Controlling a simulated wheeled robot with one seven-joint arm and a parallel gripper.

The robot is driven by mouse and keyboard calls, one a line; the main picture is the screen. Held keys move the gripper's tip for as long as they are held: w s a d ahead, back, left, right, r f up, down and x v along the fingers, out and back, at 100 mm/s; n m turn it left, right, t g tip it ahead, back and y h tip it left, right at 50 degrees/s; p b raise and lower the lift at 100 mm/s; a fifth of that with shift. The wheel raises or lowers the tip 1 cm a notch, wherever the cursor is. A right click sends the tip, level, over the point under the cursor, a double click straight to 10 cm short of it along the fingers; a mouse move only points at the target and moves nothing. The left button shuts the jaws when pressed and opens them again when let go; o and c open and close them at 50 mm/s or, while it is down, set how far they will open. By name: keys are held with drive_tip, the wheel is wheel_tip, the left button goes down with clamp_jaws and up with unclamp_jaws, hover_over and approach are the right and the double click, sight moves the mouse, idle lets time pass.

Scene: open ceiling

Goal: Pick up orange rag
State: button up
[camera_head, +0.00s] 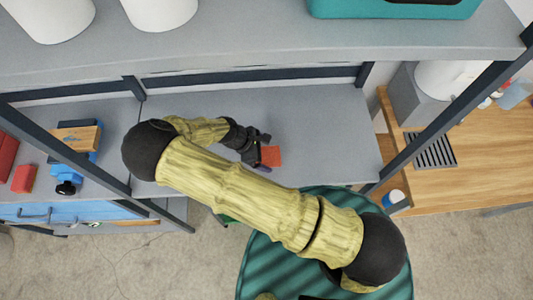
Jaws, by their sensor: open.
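The orange rag (271,156) is a small flat orange-red patch on the grey worktop (325,130), below the upper shelf. My gripper (262,153) is open at the left edge of the rag, close above the worktop. Its dark fingers and wrist hide part of the rag's left side. Whether the fingers touch the rag cannot be told from this one view.
A grey upper shelf (270,50) with white containers (160,12) and a teal case (395,8) overhangs the worktop. Dark metal posts (450,115) frame it. A blue vise (75,155) stands left. A wooden table (480,160) stands right. The worktop right of the rag is clear.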

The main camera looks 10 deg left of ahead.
sight(266, 155)
drive_tip(key=shift+d+f, duration=0.35)
drive_tip(key=shift+f, duration=0.25)
drive_tip(key=c, duration=1.1)
drive_tip(key=shift+o, duration=0.2)
wheel_tip(266, 155, up, 9)
drive_tip(key=b, duration=0.2)
drive_tip(key=shift+w+r+b, duration=0.1)
drive_tip(key=shift+b, duration=0.3)
drive_tip(key=shift+r, duration=0.45)
drive_tip(key=shift+o, duration=0.5)
